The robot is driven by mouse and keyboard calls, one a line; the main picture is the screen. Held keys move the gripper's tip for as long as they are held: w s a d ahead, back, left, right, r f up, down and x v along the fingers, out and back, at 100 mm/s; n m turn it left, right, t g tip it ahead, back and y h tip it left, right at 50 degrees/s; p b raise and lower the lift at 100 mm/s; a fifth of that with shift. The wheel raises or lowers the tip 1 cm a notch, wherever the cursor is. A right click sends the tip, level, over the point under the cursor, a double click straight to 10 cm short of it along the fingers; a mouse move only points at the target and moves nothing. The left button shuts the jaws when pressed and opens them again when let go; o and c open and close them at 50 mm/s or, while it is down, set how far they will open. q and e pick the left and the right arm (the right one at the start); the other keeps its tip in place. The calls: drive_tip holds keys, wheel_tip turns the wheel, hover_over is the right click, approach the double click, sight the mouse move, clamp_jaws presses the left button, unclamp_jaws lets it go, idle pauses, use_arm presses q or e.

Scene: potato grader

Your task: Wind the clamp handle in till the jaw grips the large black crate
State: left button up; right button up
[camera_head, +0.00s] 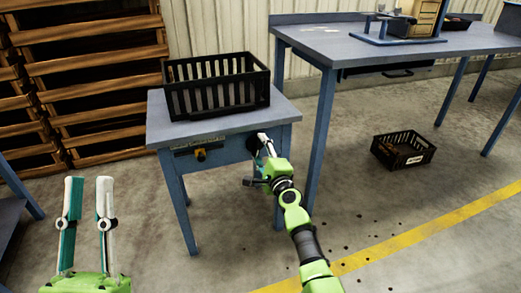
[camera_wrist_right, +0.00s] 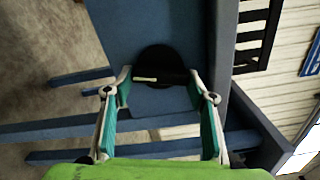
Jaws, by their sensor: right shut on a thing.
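The large black crate (camera_head: 217,84) stands upright on the small blue table (camera_head: 185,132). The clamp handle (camera_wrist_right: 172,76) is a dark bar with a pale strip, in front of a round black disc (camera_wrist_right: 158,55) on the table's side. My right gripper (camera_head: 264,143) is at the table's front right; in the right wrist view (camera_wrist_right: 160,76) its fingers are shut on the handle from both ends. The gripper mostly hides the handle in the head view. I cannot make out the jaw or whether it touches the crate. My left gripper (camera_head: 90,182) is open and empty at the lower left.
Wooden racks (camera_head: 95,75) stand at the left. A smaller black crate (camera_head: 403,150) lies on the floor at the right, below a long blue table (camera_head: 350,45). Dark bits are scattered on the floor.

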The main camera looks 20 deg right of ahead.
use_arm(q)
drive_tip(key=shift+w+f+y, duration=0.15)
drive_tip(key=shift+f+y, duration=0.05)
drive_tip(key=shift+y, duration=0.1)
use_arm(e)
drive_tip(key=shift+f+m, duration=0.15)
drive_tip(key=shift+m, duration=0.75)
use_arm(q)
drive_tip(key=shift+f, duration=0.1)
use_arm(e)
drive_tip(key=o, duration=1.1)
